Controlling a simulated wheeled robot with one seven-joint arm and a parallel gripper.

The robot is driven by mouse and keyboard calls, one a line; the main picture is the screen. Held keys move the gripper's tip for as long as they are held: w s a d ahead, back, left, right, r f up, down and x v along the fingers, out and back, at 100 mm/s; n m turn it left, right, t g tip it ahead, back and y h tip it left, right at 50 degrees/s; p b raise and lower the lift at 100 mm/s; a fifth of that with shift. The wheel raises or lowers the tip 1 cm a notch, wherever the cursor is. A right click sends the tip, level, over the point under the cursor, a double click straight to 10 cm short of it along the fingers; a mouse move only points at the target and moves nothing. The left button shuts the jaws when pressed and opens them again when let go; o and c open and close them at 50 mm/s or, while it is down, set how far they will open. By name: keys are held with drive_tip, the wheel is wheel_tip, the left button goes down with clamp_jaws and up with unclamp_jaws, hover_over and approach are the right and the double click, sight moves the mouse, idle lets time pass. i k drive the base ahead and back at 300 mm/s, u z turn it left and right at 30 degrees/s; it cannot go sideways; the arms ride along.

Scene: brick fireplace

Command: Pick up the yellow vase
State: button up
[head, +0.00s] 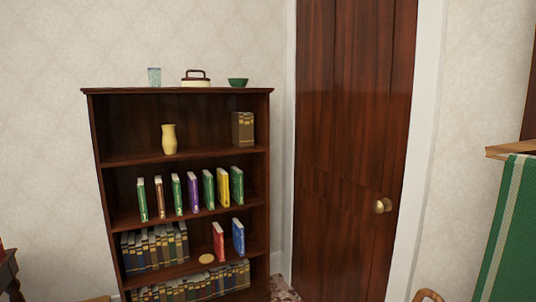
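The yellow vase (169,140) stands upright on the top inner shelf of a dark wooden bookcase (185,158), left of the middle of that shelf. It is pale yellow with a narrowed neck. Nothing touches it or blocks it from view. My gripper does not show in the head view.
On that shelf, brown books (243,128) stand to the right. Above are a glass (154,77), a lidded pot (196,79) and a green bowl (238,82). A closed door (345,150) is to the right; green cloth (512,230) hangs at the right edge.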

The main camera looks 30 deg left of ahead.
sight(170, 142)
drive_tip(key=u, duration=1.6)
drive_tip(key=i, duration=2.2)
drive_tip(key=u, duration=0.2)
